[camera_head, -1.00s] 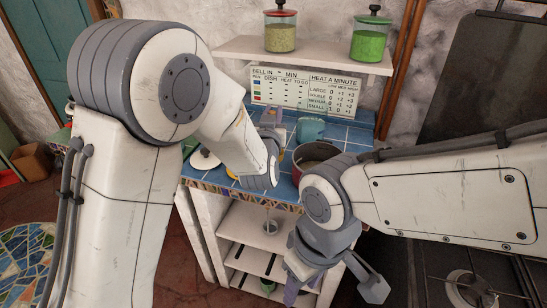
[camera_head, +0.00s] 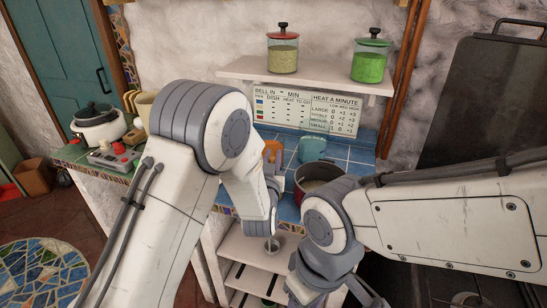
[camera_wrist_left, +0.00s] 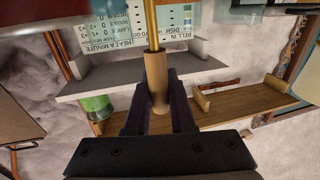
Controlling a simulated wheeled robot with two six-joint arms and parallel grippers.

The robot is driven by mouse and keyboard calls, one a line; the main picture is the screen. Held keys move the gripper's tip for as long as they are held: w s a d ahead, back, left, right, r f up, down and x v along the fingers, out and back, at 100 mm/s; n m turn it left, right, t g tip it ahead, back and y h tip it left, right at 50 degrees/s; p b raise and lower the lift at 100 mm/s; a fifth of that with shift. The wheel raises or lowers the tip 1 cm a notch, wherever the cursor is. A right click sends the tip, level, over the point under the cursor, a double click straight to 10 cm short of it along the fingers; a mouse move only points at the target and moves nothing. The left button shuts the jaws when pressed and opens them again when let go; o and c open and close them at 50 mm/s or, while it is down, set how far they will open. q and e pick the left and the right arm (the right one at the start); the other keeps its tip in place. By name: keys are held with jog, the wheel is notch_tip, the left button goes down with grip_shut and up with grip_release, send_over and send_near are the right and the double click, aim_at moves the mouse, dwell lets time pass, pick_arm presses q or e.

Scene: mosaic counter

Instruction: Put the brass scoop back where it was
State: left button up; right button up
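The brass scoop shows in the left wrist view as a thin brass rod (camera_wrist_left: 150,25) with a wooden handle (camera_wrist_left: 157,85). My left gripper (camera_wrist_left: 158,115) is shut on this handle, its dark fingers on both sides. In the head view my left gripper (camera_head: 274,184) is over the counter's front, mostly hidden behind its own wrist.
A wall shelf (camera_head: 300,78) holds a red-lidded jar (camera_head: 283,55) and a green jar (camera_head: 370,60). A dark red pot (camera_head: 312,182), teal vessel (camera_head: 312,148) and orange object (camera_head: 272,150) stand behind my arms.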

pick_arm(q)
jog(key=o, duration=0.4)
jog(key=shift+c, duration=0.2)
jog(key=shift+r, duration=0.15)
